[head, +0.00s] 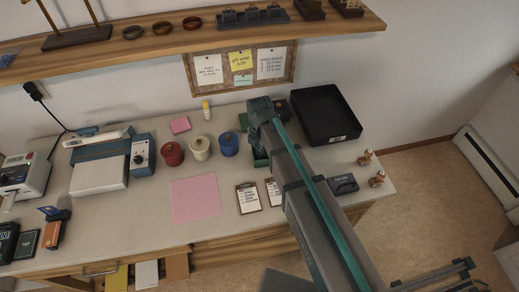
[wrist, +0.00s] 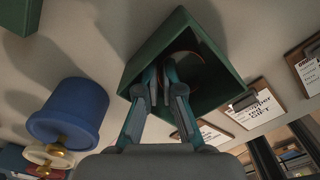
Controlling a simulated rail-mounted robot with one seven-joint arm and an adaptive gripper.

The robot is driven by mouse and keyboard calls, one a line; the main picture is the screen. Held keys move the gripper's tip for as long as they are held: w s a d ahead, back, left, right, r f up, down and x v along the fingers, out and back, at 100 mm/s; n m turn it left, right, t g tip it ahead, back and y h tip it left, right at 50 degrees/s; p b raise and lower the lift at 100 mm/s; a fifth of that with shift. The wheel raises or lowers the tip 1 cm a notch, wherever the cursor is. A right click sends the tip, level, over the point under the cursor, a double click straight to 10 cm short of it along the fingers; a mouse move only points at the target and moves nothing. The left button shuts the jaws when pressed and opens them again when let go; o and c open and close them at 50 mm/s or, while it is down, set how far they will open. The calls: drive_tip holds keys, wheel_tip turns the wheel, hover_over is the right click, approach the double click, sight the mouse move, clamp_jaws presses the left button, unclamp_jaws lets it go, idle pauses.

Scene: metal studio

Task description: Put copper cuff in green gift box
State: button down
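The green gift box (wrist: 148,62) stands open in the wrist view, its dark inside facing the camera. My gripper (wrist: 162,72) reaches into its opening with the fingertips close together. A thin reddish curved edge, which looks like the copper cuff (wrist: 207,57), shows inside the box just beyond the fingertips. The fingers appear shut on it, but they hide most of it. In the head view the green box (head: 260,158) shows only partly beneath my gripper (head: 260,148), and the arm hides the rest. The cuff cannot be seen there.
A blue round container (head: 228,145) stands left of the box, beside white and red ones. A black tray (head: 325,115) stands at the back right. A pink sheet (head: 196,199) lies flat.

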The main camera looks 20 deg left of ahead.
drive_tip(key=c, duration=1.6)
unclamp_jaws()
wheel_tip(320, 180, up, 12)
drive_tip(key=b, duration=0.2)
drive_tip(key=shift+r+b, duration=0.15)
drive_tip(key=shift+b, duration=0.25)
